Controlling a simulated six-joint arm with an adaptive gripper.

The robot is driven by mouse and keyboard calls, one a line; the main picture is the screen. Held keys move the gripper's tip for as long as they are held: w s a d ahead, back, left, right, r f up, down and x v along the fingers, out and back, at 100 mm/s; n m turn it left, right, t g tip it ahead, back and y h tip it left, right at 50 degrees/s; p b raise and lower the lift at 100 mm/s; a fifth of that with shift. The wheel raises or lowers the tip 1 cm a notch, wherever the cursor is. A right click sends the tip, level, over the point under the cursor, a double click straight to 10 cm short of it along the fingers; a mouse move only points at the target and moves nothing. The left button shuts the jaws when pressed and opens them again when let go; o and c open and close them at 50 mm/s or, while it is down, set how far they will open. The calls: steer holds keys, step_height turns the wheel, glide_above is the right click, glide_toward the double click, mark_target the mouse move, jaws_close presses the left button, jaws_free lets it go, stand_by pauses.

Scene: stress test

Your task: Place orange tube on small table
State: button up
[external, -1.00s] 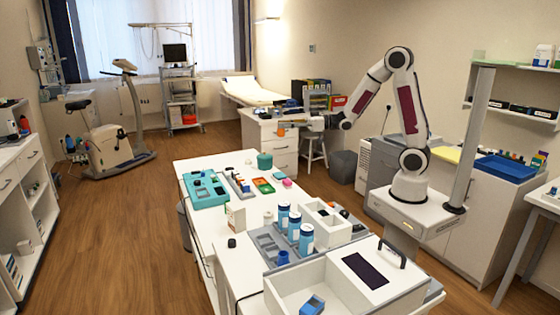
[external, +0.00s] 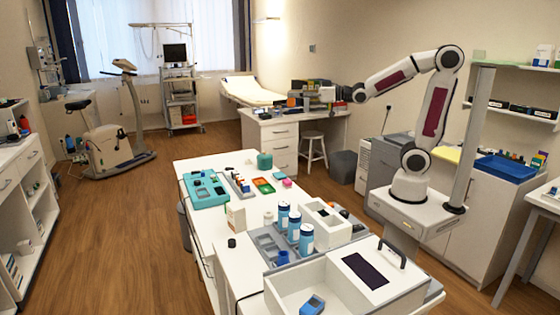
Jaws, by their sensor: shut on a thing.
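My gripper (external: 306,95) is at the end of the arm, which reaches left from its base to above the white desk (external: 284,131) at the back. The gripper is small and blends with the items behind it. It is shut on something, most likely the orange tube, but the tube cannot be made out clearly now. The white desk has drawers and a pale top. Whether it is the small table of the task I cannot tell. The held thing appears above the desk top, not clearly touching it.
Folders and boxes (external: 322,88) stand on the desk behind the gripper. A stool (external: 312,145) and a grey bin (external: 343,166) are beside the desk. A long white table (external: 207,234) in front carries a teal tray (external: 205,189), blue-and-white bottles (external: 295,222) and boxes.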

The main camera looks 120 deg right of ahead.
steer(key=shift+s+a+r, duration=0.4)
steer(key=shift+a+r, duration=0.25)
steer(key=shift+r, duration=0.2)
steer(key=shift+s+a+r, duration=0.35)
steer(key=shift+a+r, duration=0.25)
steer(key=shift+r, duration=0.25)
steer(key=shift+s+d, duration=0.1)
